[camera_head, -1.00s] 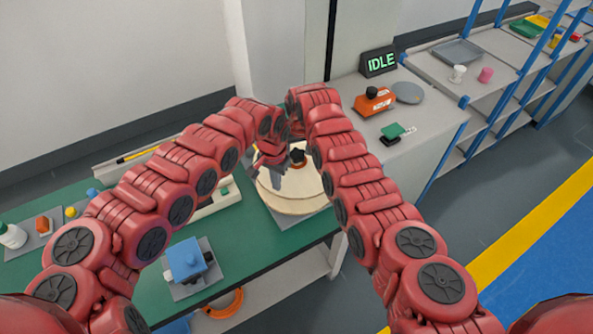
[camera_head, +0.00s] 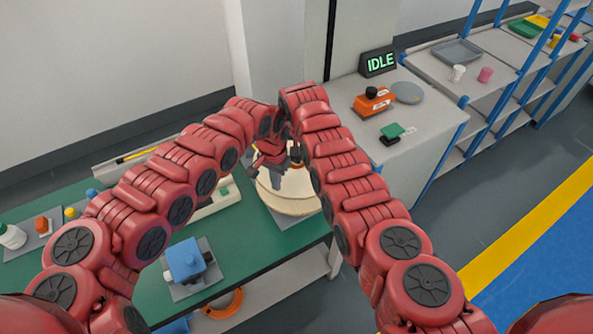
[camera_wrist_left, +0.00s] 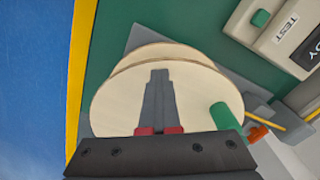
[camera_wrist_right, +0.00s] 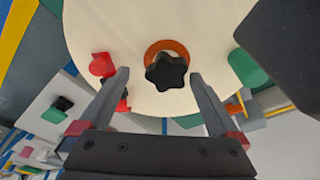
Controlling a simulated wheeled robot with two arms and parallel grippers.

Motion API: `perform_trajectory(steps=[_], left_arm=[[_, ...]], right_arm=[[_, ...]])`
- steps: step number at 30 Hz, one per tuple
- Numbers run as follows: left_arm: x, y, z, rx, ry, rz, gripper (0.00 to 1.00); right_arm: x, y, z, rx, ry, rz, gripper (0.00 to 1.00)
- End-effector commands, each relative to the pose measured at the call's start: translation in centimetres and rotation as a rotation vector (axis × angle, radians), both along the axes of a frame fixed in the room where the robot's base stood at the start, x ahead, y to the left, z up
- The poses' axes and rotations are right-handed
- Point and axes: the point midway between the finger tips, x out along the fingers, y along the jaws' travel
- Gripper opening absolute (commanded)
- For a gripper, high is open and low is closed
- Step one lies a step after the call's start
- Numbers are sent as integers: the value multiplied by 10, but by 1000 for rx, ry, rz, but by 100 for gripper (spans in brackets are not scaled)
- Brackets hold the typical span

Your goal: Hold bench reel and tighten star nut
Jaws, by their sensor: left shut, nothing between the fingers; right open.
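The bench reel (camera_head: 292,203) has pale wooden flanges and stands on the green bench, partly hidden by my arms in the head view. Its flange (camera_wrist_left: 200,100) fills the middle of the left wrist view. The black star nut (camera_wrist_right: 167,72) sits at the reel's centre over an orange ring (camera_wrist_right: 180,47). My left gripper (camera_wrist_left: 159,72) is shut and empty, its tips over the flange; I cannot tell if they touch it. My right gripper (camera_wrist_right: 160,76) is open, with one finger on each side of the nut in its wrist view and no visible grip on it.
A blue block-like device (camera_head: 186,262) sits on the green bench (camera_head: 140,285) nearer me. A grey cabinet (camera_head: 425,125) at the right holds an orange device (camera_head: 373,102), a green-topped item (camera_head: 392,132) and an IDLE display (camera_head: 379,63). Shelves stand further right.

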Motion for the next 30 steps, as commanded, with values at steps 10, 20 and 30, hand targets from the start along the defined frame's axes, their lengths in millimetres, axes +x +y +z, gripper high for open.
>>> perform_trajectory(steps=[10,20,30], left_arm=[[-3,-3,-4,-1,5,-4,0],[-2,-2,-4,-2,5,-2,0],[-2,-1,-3,-1,4,-1,0]], right_arm=[[-1,2,-1,2,3,472,98],[-1,4,0,0,1,764,98],[-1,5,-1,0,2,760,98]])
